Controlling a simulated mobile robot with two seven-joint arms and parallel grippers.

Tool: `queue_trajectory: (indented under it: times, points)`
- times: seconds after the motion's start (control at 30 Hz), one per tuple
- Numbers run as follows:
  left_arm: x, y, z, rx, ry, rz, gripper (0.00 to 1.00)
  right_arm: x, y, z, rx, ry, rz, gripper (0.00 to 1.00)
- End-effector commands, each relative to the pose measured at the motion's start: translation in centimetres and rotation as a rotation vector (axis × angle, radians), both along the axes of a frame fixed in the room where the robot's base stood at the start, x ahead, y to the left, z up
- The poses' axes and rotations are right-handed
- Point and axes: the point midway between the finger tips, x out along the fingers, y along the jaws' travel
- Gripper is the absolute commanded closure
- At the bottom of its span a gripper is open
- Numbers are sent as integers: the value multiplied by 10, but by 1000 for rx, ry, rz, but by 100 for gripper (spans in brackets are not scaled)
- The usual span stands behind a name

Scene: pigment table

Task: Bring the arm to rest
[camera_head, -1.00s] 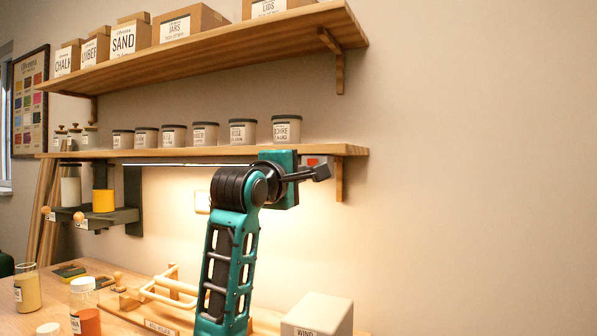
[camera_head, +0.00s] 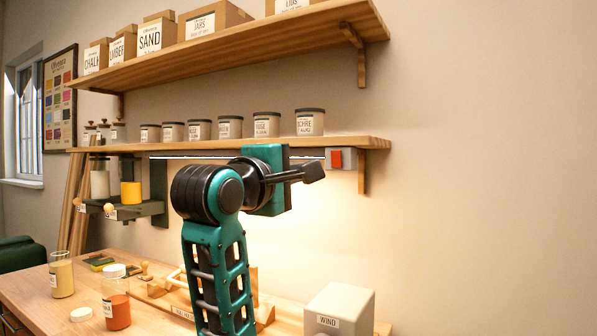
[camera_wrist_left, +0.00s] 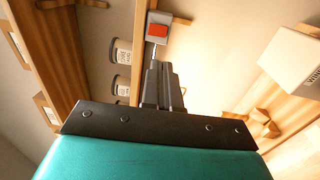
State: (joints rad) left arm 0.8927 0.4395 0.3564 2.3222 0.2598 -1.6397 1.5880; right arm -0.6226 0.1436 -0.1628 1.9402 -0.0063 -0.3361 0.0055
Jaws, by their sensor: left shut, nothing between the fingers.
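My left arm rises teal and black from the bottom middle of the head view, bent at a dark joint. Its left gripper (camera_head: 314,172) points right, just under the lower shelf. The fingers are together and empty. In the left wrist view the shut fingers (camera_wrist_left: 157,72) point at a grey box with a red switch (camera_wrist_left: 157,30). In the head view this red switch (camera_head: 336,159) sits under the shelf, just right of and above the fingertips. The fingertips look apart from it in the wrist view. My right gripper is not in view.
The lower shelf (camera_head: 230,147) holds several lidded jars; the upper shelf (camera_head: 240,45) holds labelled boxes. On the table (camera_head: 40,300) stand a yellow jar (camera_head: 61,275), an orange-red jar (camera_head: 116,305) and a box labelled WIND (camera_head: 345,308). The wall at right is clear.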

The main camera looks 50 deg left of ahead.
Motion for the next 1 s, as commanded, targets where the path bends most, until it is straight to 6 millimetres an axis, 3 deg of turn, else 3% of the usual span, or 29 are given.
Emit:
queue_trajectory:
  times: [0.4,0.53,0.67,0.8,1.0]
  points:
    - [1,0,-1,2,3,-1,100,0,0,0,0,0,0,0]
    - [11,-7,-23,56,73,-8,100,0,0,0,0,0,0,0]
    - [32,-27,-85,216,257,-44,100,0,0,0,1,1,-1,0]
    - [42,-57,-176,450,507,-135,100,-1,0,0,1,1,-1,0]
    - [19,-99,-303,769,816,-345,100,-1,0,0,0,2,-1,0]
